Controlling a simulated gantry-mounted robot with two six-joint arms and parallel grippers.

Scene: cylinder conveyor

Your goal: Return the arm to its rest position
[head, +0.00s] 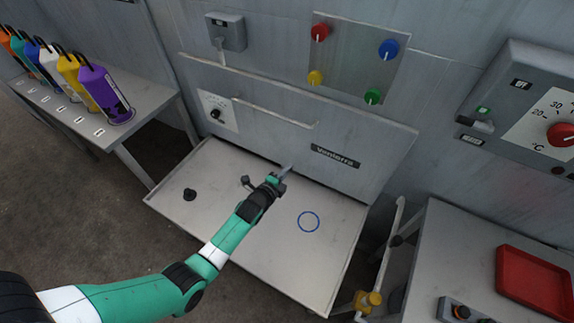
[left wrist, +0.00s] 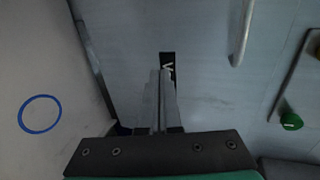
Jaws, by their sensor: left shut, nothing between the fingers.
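My left arm, green, white and black, comes in from the lower left of the head view and reaches over the grey table. My left gripper (head: 286,171) is near the back panel, just left of the dark label plate (head: 335,157). In the left wrist view the fingers of my left gripper (left wrist: 160,78) are together with nothing between them, pointing at the panel. A blue ring mark (head: 308,222) lies on the table to the right of the gripper; it also shows in the left wrist view (left wrist: 40,114). My right gripper is not in view.
Several coloured bottles line a shelf (head: 155,97) at the upper left. A red tray (head: 535,282) sits on the right bench. A pipe with a yellow valve (head: 368,300) stands between table and bench.

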